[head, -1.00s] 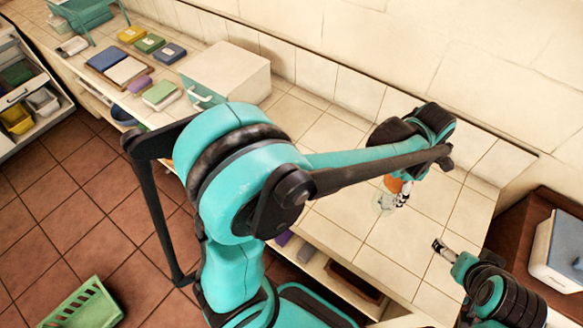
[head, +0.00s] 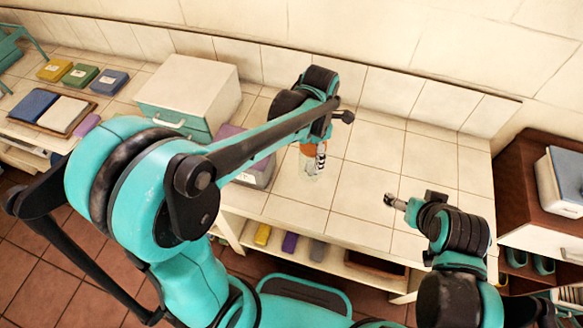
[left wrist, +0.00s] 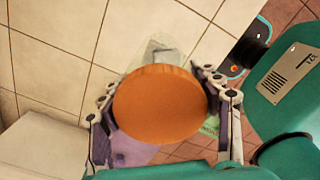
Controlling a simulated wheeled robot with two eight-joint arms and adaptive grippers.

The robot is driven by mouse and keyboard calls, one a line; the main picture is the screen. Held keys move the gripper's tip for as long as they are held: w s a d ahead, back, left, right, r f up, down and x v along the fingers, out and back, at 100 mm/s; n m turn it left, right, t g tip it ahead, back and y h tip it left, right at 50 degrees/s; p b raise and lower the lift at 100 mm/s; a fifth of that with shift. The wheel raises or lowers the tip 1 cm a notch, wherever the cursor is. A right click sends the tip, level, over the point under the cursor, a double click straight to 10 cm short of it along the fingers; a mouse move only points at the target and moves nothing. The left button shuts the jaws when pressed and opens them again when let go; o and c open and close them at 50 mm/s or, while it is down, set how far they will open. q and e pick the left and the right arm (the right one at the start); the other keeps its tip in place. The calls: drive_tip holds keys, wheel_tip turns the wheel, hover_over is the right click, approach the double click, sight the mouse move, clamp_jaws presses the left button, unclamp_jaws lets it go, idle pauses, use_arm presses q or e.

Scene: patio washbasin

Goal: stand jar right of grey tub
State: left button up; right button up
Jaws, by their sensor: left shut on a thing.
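A clear glass jar (head: 312,166) with an orange lid hangs from my left gripper (head: 318,158), at or just above the tiled counter; I cannot tell if its base touches. In the left wrist view the round orange lid (left wrist: 160,104) sits between the two fingers (left wrist: 163,108), and most of the glass is hidden below it. A grey tub (head: 258,178) with a purple top or contents stands just left of the jar, partly hidden by my left arm. My right gripper (head: 394,201) is over the counter's right part, apart from the jar; its finger gap is unclear.
A white box with a teal drawer (head: 195,95) stands left of the tub. The counter (head: 385,150) right of the jar is bare tile up to the back wall. A brown cabinet (head: 525,185) stands beyond its right end. Small items lie on the shelf below (head: 290,243).

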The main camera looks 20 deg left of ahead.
use_arm(q)
drive_tip(key=s+a+f+b, duration=0.1)
drive_tip(key=a+f+b, duration=0.1)
drive_tip(key=a+f, duration=0.3)
wheel_tip(320, 180, down, 2)
drive_tip(key=shift+f, duration=0.1)
drive_tip(key=shift+b, duration=0.3)
drive_tip(key=o, duration=1.3)
drive_tip(key=shift+f, duration=0.1)
